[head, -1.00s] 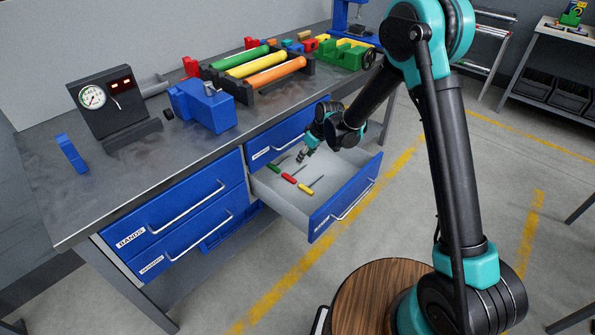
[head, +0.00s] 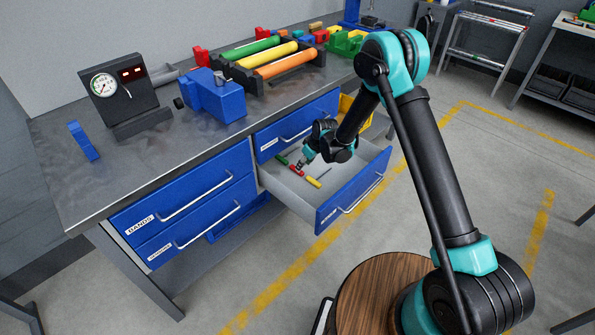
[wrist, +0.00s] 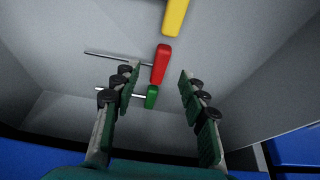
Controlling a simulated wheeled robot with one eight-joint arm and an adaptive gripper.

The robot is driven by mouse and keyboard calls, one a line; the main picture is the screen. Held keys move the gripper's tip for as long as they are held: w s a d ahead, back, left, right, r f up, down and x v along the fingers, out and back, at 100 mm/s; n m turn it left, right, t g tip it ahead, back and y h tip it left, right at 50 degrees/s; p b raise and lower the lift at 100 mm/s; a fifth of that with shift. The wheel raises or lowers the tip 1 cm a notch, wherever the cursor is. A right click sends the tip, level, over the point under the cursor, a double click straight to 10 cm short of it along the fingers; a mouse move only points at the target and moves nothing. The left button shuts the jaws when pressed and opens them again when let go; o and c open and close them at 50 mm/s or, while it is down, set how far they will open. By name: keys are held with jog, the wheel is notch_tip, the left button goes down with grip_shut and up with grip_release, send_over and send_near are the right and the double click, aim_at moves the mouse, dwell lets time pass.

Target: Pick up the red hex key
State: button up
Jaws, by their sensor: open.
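The red hex key (wrist: 161,63) lies in the open drawer, between a green-handled one (wrist: 152,97) and a yellow-handled one (wrist: 175,16). In the wrist view its metal shaft points left from the red handle. In the head view the red handle (head: 297,169) shows right by my gripper (head: 303,164). In the wrist view my gripper (wrist: 157,82) is open and empty, its two fingers to the left and right of the red and green handles. I cannot tell how far above the red handle the fingertips are.
The drawer's blue front (head: 352,187) and side walls surround the tools. The bench top (head: 160,155) above holds a gauge box (head: 122,95), a blue vise-like block (head: 215,97) and a rack of coloured rollers (head: 268,62). A closed blue drawer (head: 185,188) is to the left.

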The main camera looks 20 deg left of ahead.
aim_at(301, 172)
jog(key=x, duration=0.5)
jog(key=shift+s+d, duration=0.1)
jog(key=shift+s, duration=0.05)
grip_shut()
